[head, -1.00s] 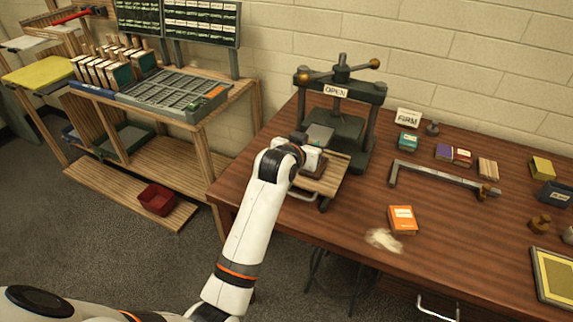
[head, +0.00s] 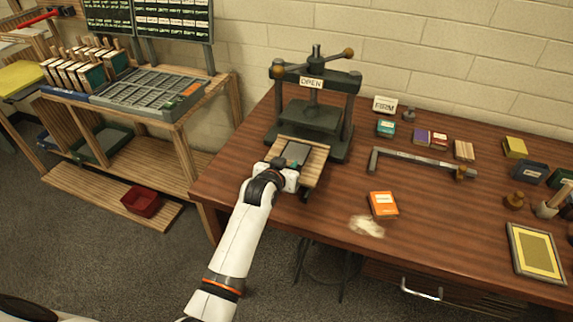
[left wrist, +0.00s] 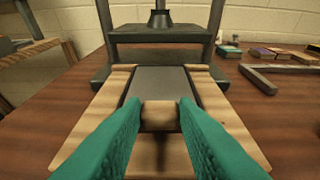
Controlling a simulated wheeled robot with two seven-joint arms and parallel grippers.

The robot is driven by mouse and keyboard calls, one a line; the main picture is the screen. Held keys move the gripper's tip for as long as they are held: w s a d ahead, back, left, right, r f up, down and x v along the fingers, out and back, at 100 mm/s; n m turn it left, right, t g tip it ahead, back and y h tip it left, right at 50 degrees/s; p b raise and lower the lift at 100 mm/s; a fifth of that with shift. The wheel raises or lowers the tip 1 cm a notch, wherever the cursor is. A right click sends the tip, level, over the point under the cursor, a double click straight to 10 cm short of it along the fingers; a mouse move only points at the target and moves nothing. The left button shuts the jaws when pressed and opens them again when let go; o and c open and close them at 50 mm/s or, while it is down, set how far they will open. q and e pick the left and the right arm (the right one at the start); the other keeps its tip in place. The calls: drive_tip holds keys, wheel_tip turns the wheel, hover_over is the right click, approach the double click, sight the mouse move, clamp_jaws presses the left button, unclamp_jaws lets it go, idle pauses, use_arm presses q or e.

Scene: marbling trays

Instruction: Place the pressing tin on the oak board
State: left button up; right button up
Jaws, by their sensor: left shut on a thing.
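The pressing tin is a flat dark grey plate (head: 297,152) with a wooden grip (left wrist: 160,115) at its near end. My left gripper (head: 284,165) is shut on that grip, its teal fingers (left wrist: 160,125) on either side. The tin (left wrist: 160,84) lies level over the pale oak board (head: 316,162), with board wood showing on both sides and in front of it. I cannot tell whether a small gap is left beneath the tin. The board (left wrist: 92,112) sticks out in front of the press. My right gripper is not in view.
The dark screw press (head: 313,105), with an "OPEN" sign, stands behind the board. An orange box (head: 382,204) and pale powder (head: 367,226) lie to the right. A metal angle bar (head: 420,163) lies further right. A type-case rack (head: 150,95) stands left.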

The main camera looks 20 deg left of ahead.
use_arm(q)
drive_tip(key=shift+f, duration=0.1)
drive_tip(key=o, duration=1)
drive_tip(key=shift+s, duration=0.2)
drive_tip(key=v, duration=1.1)
drive_tip(key=shift+s+r+b, duration=0.25)
drive_tip(key=shift+r+b, duration=0.1)
